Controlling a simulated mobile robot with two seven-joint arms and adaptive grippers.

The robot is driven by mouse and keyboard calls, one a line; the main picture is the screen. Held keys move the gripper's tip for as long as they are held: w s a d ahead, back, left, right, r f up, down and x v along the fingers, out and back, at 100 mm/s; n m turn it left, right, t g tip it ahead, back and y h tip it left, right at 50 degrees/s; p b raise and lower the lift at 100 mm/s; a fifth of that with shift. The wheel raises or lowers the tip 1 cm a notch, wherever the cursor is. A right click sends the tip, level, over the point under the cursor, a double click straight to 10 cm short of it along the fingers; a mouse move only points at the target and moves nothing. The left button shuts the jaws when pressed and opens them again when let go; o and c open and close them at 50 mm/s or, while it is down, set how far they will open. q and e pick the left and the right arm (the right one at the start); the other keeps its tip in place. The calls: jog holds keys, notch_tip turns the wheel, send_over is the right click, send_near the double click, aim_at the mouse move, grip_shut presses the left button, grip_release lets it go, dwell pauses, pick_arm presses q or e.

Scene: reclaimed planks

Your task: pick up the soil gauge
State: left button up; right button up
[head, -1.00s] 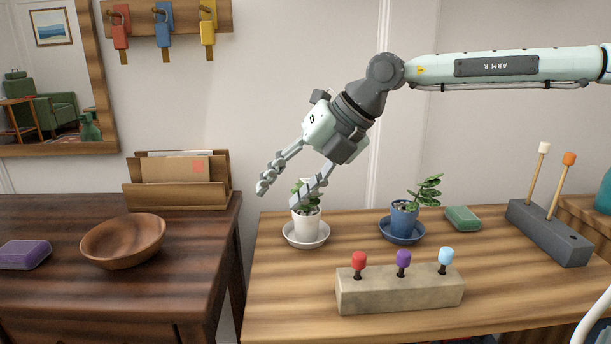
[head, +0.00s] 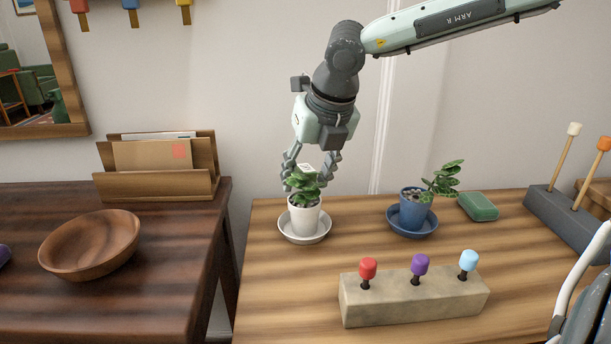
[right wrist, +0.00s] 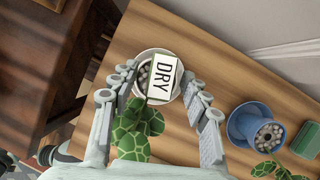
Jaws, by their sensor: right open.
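The soil gauge is a white tag marked DRY (right wrist: 162,78), standing in the white pot (head: 305,222) with the leafy plant. In the head view its pale top (head: 306,168) shows just above the leaves; its lower part is hidden. My right gripper (head: 307,181) points down over this pot, its fingers open on either side of the tag and upper leaves. In the right wrist view the tag lies between the open fingers (right wrist: 160,80), with a visible gap on each side. My left gripper is not in view.
A blue pot (head: 416,204) with a plant and a green soap-like block (head: 478,206) stand to the right. A stone block (head: 414,297) with red, purple and light blue knobs sits in front. A wooden bowl (head: 92,245) and letter holder (head: 160,185) are on the dark table.

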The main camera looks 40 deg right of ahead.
jog(key=shift+w+f, duration=0.2)
jog(key=shift+f, duration=0.35)
jog(key=shift+w+f, duration=0.1)
jog(key=shift+f, duration=0.05)
grip_shut()
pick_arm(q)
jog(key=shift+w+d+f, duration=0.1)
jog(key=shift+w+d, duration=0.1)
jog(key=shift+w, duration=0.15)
